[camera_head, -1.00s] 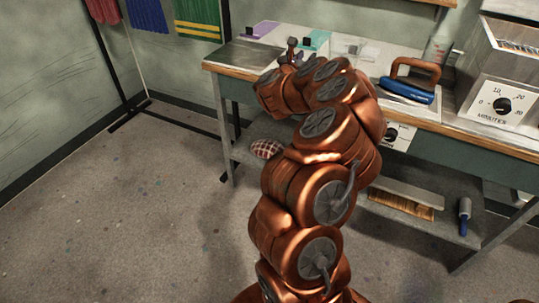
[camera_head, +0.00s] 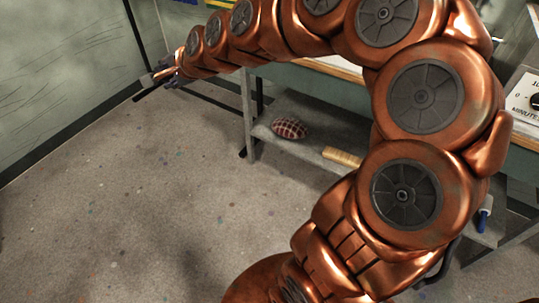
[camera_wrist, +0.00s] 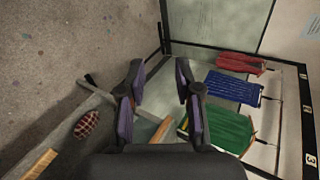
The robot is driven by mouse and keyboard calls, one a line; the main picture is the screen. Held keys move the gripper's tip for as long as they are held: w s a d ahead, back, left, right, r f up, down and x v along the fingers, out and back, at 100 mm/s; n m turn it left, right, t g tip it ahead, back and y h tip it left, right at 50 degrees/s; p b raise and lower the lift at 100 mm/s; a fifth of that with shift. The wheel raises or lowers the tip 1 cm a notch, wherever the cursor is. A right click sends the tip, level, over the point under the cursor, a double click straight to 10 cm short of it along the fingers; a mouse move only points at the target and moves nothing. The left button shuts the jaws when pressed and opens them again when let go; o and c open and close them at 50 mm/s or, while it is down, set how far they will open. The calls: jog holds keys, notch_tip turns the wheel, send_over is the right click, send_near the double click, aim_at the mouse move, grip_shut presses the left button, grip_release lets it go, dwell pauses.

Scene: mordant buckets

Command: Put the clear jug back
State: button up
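I cannot make out the clear jug in either current view. My gripper (camera_head: 150,84) is stretched out to the upper left in the head view, over the floor beyond the left end of the workbench. In the wrist view, my gripper (camera_wrist: 158,76) has its two dark fingers spread apart, with nothing between them. My own arm covers most of the workbench top in the head view, so what stands there is hidden.
A checkered oval bundle (camera_head: 289,128) lies on the bench's lower shelf (camera_head: 262,131). Red (camera_wrist: 241,63), blue (camera_wrist: 232,89) and green (camera_wrist: 221,127) hanks hang on a rack beyond my gripper. A timer box (camera_head: 523,100) stands right. The floor (camera_head: 140,200) left is clear.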

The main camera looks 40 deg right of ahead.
jog(key=s+a+f+n+g, duration=0.2)
jog(key=s+f+n+g, duration=0.25)
jog(key=s, duration=0.55)
jog(key=s+a+f+n+g, duration=0.3)
jog(key=s+f+n, duration=0.15)
jog(key=s, duration=0.55)
jog(key=s+d+f+n+g+h, duration=0.1)
jog(key=s+d+n+g, duration=0.1)
jog(key=s, duration=0.8)
jog(key=s+d+f+n+g+h, duration=0.1)
jog(key=s+d+n+g+h, duration=0.1)
jog(key=s, duration=0.7)
jog(key=shift+s+d+n+g, duration=0.4)
jog(key=shift+d+n+g, duration=0.25)
jog(key=shift+n, duration=0.55)
